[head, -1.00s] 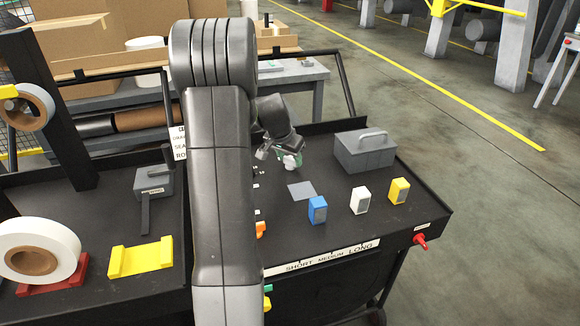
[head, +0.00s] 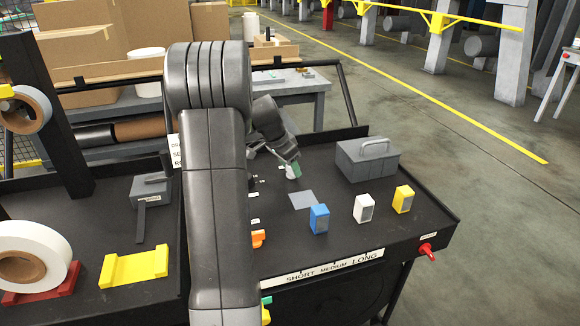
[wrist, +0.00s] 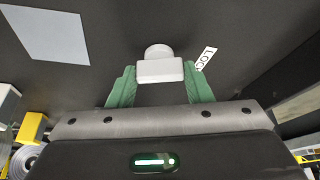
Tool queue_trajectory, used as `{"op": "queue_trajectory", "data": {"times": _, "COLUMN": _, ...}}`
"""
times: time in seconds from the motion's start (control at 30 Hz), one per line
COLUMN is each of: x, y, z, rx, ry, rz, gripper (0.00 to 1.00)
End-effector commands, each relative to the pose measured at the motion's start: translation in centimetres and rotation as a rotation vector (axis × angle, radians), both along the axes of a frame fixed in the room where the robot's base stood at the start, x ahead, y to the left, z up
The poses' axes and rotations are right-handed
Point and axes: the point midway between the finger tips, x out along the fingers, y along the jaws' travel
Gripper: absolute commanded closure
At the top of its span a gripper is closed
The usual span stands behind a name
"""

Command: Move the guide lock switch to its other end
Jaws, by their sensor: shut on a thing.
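The guide lock switch shows in the wrist view as a white knob (wrist: 160,70) with a rounded top, beside a partly visible label starting "LOC" (wrist: 206,58). My gripper's green fingers (wrist: 160,88) stand on both sides of the knob and are shut on it. In the head view my gripper (head: 292,171) is low over the black panel, behind the grey square. The switch is mostly hidden there by the gripper, and its slot and ends cannot be made out.
The panel holds a flat grey square (head: 303,200), a blue block (head: 319,219), a white block (head: 363,209), a yellow block (head: 403,199) and a grey handled box (head: 367,160) right of my gripper. A red knob (head: 427,251) sits on the front right edge.

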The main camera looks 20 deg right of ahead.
Motion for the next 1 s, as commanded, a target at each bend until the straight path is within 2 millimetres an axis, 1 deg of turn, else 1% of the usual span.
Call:
{"op": "queue_trajectory", "data": {"times": 0.17, "x": 0.0, "y": 0.0, "z": 0.0, "rx": 0.002, "ry": 0.000, "rz": -0.002, "gripper": 0.77}}
{"op": "queue_trajectory", "data": {"times": 0.2, "x": 0.0, "y": 0.0, "z": 0.0, "rx": 0.002, "ry": 0.000, "rz": -0.001, "gripper": 0.51}}
{"op": "queue_trajectory", "data": {"times": 0.3, "x": 0.0, "y": 0.0, "z": 0.0, "rx": 0.001, "ry": 0.000, "rz": -0.001, "gripper": 0.33}}
{"op": "queue_trajectory", "data": {"times": 0.57, "x": 0.0, "y": 0.0, "z": 0.0, "rx": 0.001, "ry": 0.000, "rz": 0.000, "gripper": 0.33}}
{"op": "queue_trajectory", "data": {"times": 0.67, "x": 0.0, "y": 0.2, "z": 0.5, "rx": 0.000, "ry": -0.001, "rz": 0.000, "gripper": 0.33}}
{"op": "queue_trajectory", "data": {"times": 0.77, "x": -0.1, "y": 0.6, "z": 1.8, "rx": -0.001, "ry": -0.004, "rz": 0.001, "gripper": 0.33}}
{"op": "queue_trajectory", "data": {"times": 0.87, "x": -0.3, "y": 1.4, "z": 3.7, "rx": -0.001, "ry": -0.005, "rz": 0.001, "gripper": 0.33}}
{"op": "queue_trajectory", "data": {"times": 1.0, "x": -0.7, "y": 2.6, "z": 6.8, "rx": 0.000, "ry": -0.005, "rz": 0.001, "gripper": 0.33}}
